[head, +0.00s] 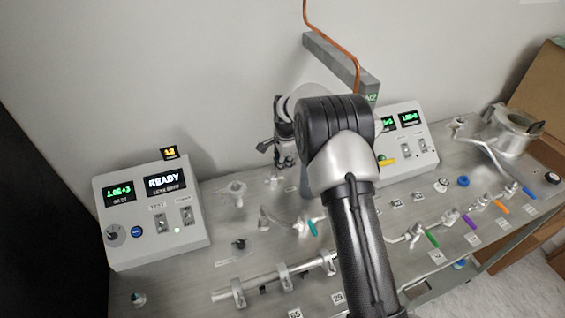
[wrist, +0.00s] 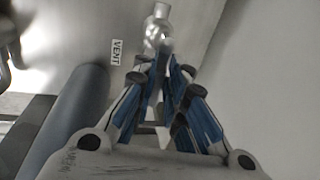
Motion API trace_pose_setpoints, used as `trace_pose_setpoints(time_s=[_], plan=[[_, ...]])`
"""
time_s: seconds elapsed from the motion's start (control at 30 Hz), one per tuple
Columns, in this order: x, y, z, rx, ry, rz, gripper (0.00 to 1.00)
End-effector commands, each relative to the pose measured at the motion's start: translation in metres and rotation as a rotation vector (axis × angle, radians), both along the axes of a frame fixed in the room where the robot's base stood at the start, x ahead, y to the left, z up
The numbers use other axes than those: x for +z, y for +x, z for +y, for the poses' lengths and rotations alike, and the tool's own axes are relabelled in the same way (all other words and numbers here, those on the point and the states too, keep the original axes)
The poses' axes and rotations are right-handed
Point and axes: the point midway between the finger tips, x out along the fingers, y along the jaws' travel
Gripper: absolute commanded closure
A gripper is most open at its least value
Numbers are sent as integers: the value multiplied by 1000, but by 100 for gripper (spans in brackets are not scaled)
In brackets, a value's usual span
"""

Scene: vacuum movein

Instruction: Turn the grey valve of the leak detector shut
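The leak detector looks to be the pale box (head: 155,212) at the left in the head view, with READY and a leak rate on its screen. I cannot single out its grey valve with certainty. In the wrist view a shiny metal fitting (wrist: 157,27) stands beside a VENT label (wrist: 117,52), just beyond my fingertips. My gripper (wrist: 167,48) points at this fitting, its blue-padded fingers drawn together at the tips. Any thin handle between them is too blurred to make out. In the head view my arm hides most of my gripper and the bench beneath it.
A second control box (head: 405,150) stands behind my arm at the right. Valves with teal (head: 312,228), green (head: 432,239), purple (head: 469,220) and orange (head: 502,207) handles line the metal bench. A horizontal pipe (head: 262,281) runs along the front. A copper line (head: 333,42) hangs above.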

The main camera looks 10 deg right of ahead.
Motion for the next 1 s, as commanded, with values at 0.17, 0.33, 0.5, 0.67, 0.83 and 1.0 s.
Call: trace_pose_setpoints(time_s=[0.17,0.33,0.5,0.67,0.83,1.0], plan=[[0,0,0,0,0,0,100],[0,0,0,0,0,0,100],[0,0,0,0,0,0,100],[0,0,0,-1,0,0,100],[0,-1,0,-18,0,0,100],[0,-3,0,-82,0,1,100]])
